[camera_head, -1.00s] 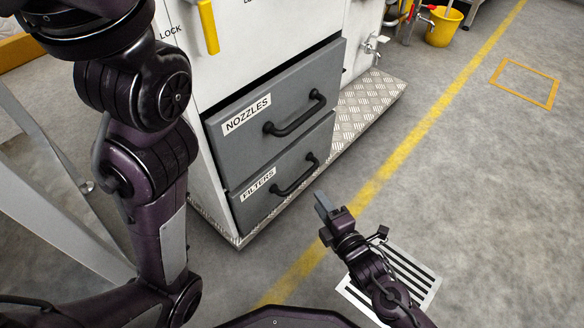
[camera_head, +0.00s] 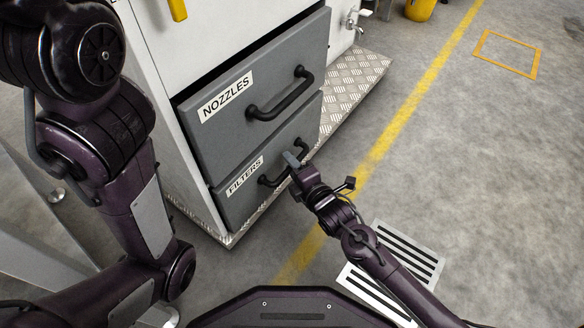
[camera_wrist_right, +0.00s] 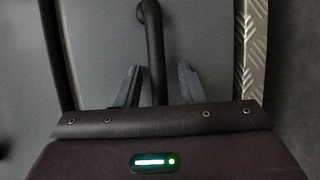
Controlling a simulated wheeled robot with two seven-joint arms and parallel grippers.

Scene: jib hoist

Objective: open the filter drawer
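The grey filter drawer (camera_head: 236,208), labelled FILTERS, is the lower drawer in the white cabinet and looks closed. Its black bar handle (camera_head: 268,182) is partly hidden behind my right gripper (camera_head: 291,158). In the right wrist view the handle (camera_wrist_right: 154,50) runs down between the two grey fingers of my right gripper (camera_wrist_right: 160,84). The fingers are apart, with a gap on each side of the bar. My left arm is at the left of the head view, and its gripper is out of frame.
The grey NOZZLES drawer (camera_head: 215,125) with its own black handle (camera_head: 282,97) sits directly above and juts out a little. A tread-plate step (camera_head: 350,90) runs along the cabinet's base. Open floor with a yellow line (camera_head: 400,115) lies to the right.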

